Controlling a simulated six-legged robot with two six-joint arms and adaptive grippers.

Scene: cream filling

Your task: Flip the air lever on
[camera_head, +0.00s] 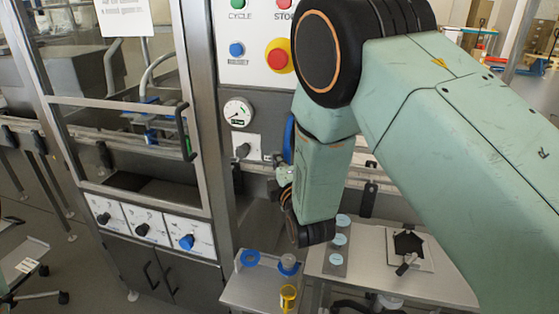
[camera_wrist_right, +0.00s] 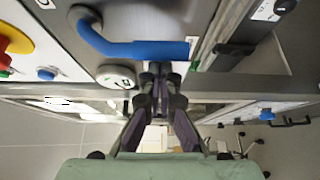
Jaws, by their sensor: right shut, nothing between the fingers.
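My right gripper (camera_wrist_right: 156,72) is shut and empty, its fingers together and pointing at the machine panel in the right wrist view. In the head view my right gripper (camera_head: 284,174) is small and partly hidden by my arm. My left gripper is not in view.
The gauge (camera_head: 238,112) and a red emergency button (camera_head: 278,59) are on the panel. Three knobs, including a blue one (camera_head: 187,241), line the lower left front. A steel table (camera_head: 235,291) holds a yellow cup (camera_head: 288,297) and blue parts.

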